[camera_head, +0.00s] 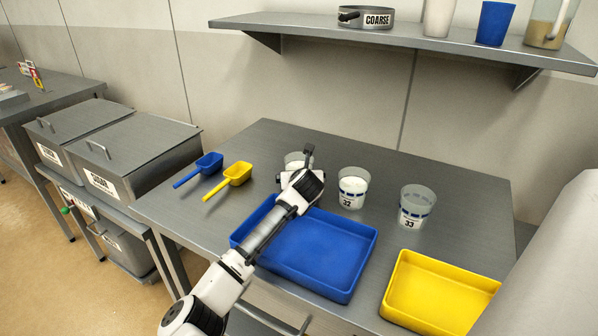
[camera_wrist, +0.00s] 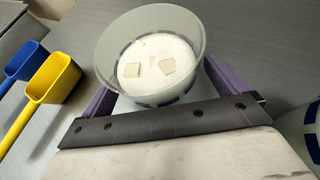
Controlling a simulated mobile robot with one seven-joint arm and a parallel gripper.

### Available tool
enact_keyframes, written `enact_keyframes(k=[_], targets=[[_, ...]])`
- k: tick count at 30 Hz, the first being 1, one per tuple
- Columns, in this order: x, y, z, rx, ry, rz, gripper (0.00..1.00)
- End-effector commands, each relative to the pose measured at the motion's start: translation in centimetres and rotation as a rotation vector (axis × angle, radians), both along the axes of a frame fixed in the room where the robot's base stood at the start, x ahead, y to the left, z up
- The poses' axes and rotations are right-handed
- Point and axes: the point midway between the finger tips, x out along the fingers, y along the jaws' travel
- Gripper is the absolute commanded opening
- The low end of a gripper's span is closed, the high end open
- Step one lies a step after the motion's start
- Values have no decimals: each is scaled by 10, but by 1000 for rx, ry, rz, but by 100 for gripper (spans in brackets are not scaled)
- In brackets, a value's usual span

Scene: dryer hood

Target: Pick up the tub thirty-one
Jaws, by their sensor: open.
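A clear tub with white contents (camera_head: 294,158) stands on the grey table, left of the tubs marked 32 and 33. My arm partly covers it and its number is hidden; by its place in the row it appears to be tub thirty-one. In the wrist view the tub (camera_wrist: 190,41) holds a white fill with pale flat pieces on top. My gripper (camera_head: 300,176) is open at the tub, and its purple fingers (camera_wrist: 160,92) are on either side of it. I cannot tell if they touch it.
Tub 32 (camera_head: 353,186) and tub 33 (camera_head: 416,206) stand to the right. A blue tray (camera_head: 318,258) lies under my arm, a yellow tray (camera_head: 437,290) right of it. Blue (camera_head: 207,163) and yellow (camera_head: 236,174) scoops lie left. A shelf (camera_head: 420,39) hangs above.

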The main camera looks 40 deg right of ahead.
Motion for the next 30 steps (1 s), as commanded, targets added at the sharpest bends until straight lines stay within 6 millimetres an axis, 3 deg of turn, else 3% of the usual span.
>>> enact_keyframes(k=[2,14,23,30], targets=[[0,0,0,0,0,0,95],[0,0,0,0,0,0,43],[0,0,3,-1,-2,0,41],[0,0,26,-3,-5,0,41]])
